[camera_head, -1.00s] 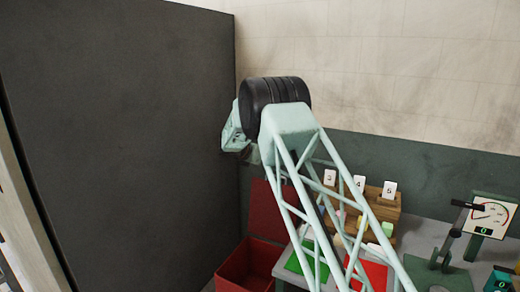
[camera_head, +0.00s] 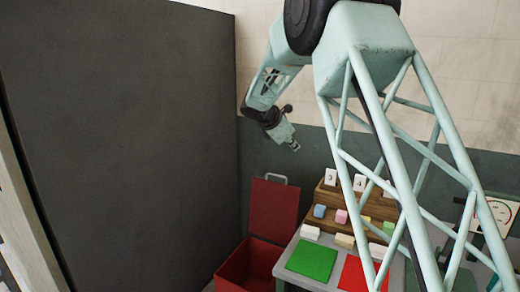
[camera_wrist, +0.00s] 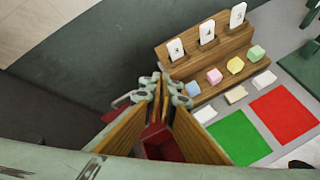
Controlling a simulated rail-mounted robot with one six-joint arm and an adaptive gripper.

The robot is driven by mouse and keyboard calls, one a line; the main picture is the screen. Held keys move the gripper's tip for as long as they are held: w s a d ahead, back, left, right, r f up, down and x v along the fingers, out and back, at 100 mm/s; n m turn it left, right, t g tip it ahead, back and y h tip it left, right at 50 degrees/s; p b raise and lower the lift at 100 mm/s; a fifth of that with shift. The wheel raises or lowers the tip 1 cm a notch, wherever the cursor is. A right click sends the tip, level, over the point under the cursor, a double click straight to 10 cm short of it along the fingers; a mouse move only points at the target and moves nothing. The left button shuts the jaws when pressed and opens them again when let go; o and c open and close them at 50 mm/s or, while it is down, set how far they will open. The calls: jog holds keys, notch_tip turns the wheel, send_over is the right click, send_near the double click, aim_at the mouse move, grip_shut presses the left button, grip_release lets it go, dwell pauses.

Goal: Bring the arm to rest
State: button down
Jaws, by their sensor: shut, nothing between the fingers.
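My arm reaches up and across the head view, its lattice link at the right and its forearm bent down at the upper middle. My gripper (camera_head: 293,145) hangs in the air at the end of it, in front of the wall and above the red bin. In the wrist view my gripper (camera_wrist: 161,82) shows its two wood-faced fingers with the tips together and nothing between them. It touches nothing that I can see.
Below stand an open red bin (camera_head: 243,268) with a raised lid, a green mat (camera_head: 312,259), a red mat (camera_head: 352,274) and a wooden stepped rack (camera_head: 329,202) with numbered cards and coloured foam blocks. A gauge (camera_head: 503,212) is at right. A dark panel (camera_head: 120,140) fills the left.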

jog(key=s+d+r+m+g+y+b, duration=0.1)
jog(key=s+d+r+m, duration=0.25)
jog(key=s, duration=0.95)
jog(key=s+d+r+m+g+b, duration=0.15)
jog(key=s+d+m, duration=0.25)
jog(key=s, duration=0.9)
jog(key=s+d+r+m+g+y+b, duration=0.1)
jog(key=s+d+r+m, duration=0.25)
jog(key=s, duration=0.95)
jog(key=s+a+f+m+y+b, duration=0.1)
jog(key=s+f+m, duration=0.2)
jog(key=s, duration=0.9)
jog(key=s+a+f+m+y+b, duration=0.1)
jog(key=s+f+m, duration=0.3)
jog(key=s, duration=0.9)
jog(key=s+a+f+m+y+b, duration=0.1)
jog(key=s+f+m, duration=0.3)
jog(key=s, duration=0.9)
jog(key=shift+s+a+y+b, duration=0.2)
jog(key=shift+a+y+b, duration=0.1)
jog(key=shift+a+y, duration=0.3)
